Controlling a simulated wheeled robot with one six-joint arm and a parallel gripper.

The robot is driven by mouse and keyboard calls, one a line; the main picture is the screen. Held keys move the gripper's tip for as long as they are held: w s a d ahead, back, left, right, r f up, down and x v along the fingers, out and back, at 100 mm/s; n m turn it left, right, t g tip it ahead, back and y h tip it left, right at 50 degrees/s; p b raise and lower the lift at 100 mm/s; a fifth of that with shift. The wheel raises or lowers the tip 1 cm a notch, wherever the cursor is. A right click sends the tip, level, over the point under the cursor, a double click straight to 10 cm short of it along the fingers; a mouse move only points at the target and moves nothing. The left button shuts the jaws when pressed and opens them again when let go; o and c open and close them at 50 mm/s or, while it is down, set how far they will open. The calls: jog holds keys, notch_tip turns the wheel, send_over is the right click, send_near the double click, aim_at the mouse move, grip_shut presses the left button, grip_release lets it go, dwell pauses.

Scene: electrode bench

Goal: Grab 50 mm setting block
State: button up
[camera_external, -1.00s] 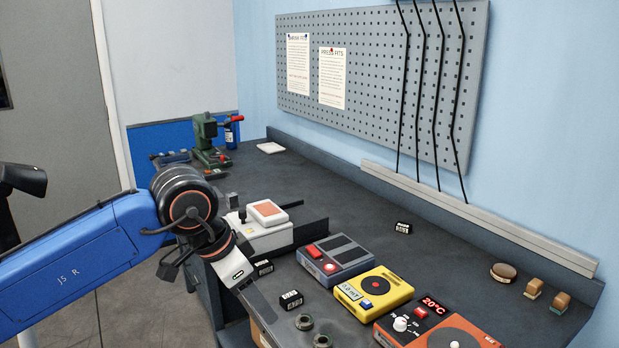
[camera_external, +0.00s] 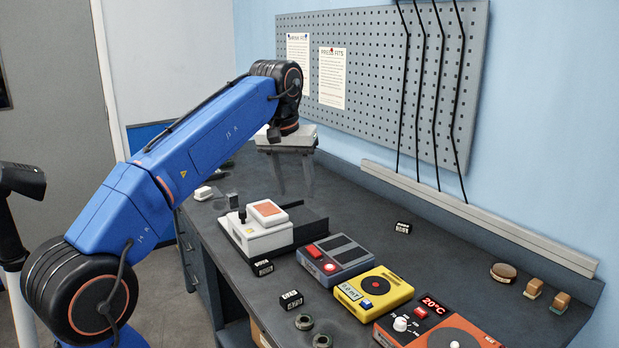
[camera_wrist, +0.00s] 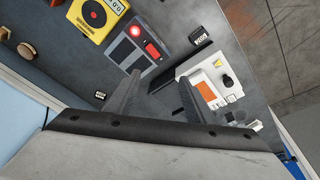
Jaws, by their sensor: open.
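Three small black blocks with white labels lie on the dark bench: one by the wall side (camera_external: 403,227), one beside the white press-like device (camera_external: 262,267), and one near the front edge (camera_external: 291,299). I cannot read the labels well enough to tell which is the 50 mm setting block. The wrist view shows the wall-side block (camera_wrist: 100,95) and the block by the white device (camera_wrist: 200,42). My gripper (camera_external: 293,188) is open and empty, raised over the far part of the bench, away from all three blocks. Its two fingers (camera_wrist: 157,80) point down at the bench.
A white device with an orange pad (camera_external: 265,235), a grey box with a red button (camera_external: 335,258), a yellow meter (camera_external: 373,290) and a red-orange heater (camera_external: 435,325) stand in a row. The pegboard (camera_external: 380,75) backs the bench.

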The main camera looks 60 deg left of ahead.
jog(key=w+a+n+g, duration=0.1)
jog(key=w+a+n, duration=0.3)
jog(key=a, duration=0.9)
jog(key=n+g+h, duration=0.1)
jog(key=n+g, duration=0.1)
jog(key=n, duration=0.5)
send_near(232, 195)
jog(key=shift+s+a+f, duration=0.1)
jog(key=shift+f, duration=2.7)
jog(key=shift+s+a+f, duration=0.1)
jog(key=shift+a+f, duration=0.05)
jog(key=shift+f, duration=2.7)
grip_shut()
